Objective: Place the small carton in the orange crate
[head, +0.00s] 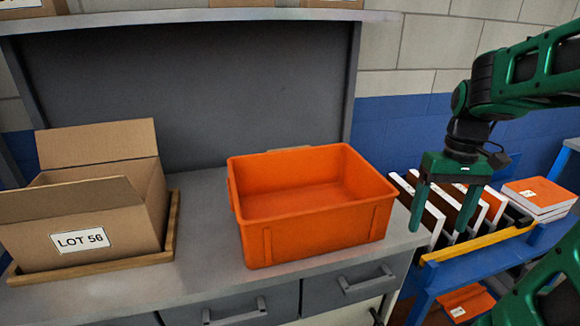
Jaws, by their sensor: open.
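The orange crate (268,246) stands on the grey worktop, right of centre, and its visible inside is empty. I see no carton that I can name for certain as the small carton. A cardboard box marked LOT 56 (125,222) stands open at the left on a wooden tray (150,260); its inside is mostly hidden. A thin tan edge (300,149) shows behind the crate's back rim, too hidden to identify. My gripper (438,230) is open and points down, to the right of the crate and apart from it, with nothing visible between its fingers.
Several upright panels (405,188) stand in a blue rack with a yellow bar (480,243) at the right, behind my gripper. White-and-orange flat items (540,193) lie farther right. A shelf (200,16) overhangs the worktop (205,230), which is bare between box and crate.

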